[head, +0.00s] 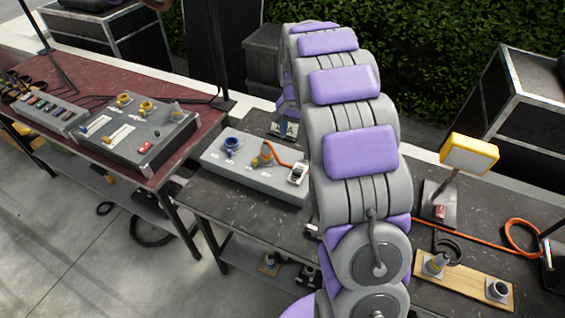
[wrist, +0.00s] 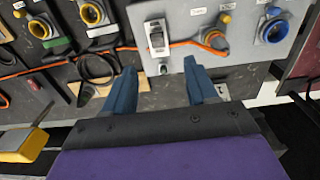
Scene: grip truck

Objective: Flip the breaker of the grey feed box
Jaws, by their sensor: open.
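The grey feed box (head: 240,178) lies on the dark middle table, left of my arm. On it are a blue socket (head: 231,146), a grey plug with a yellow ring (head: 264,157) and the breaker (head: 297,174) at its right end. In the head view my arm hides much of the gripper.
A larger grey panel (head: 125,135) sits on the red table at left. On the right stand a yellow lamp (head: 469,153) and a wooden board (head: 465,285) with connectors. Black cases stand behind.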

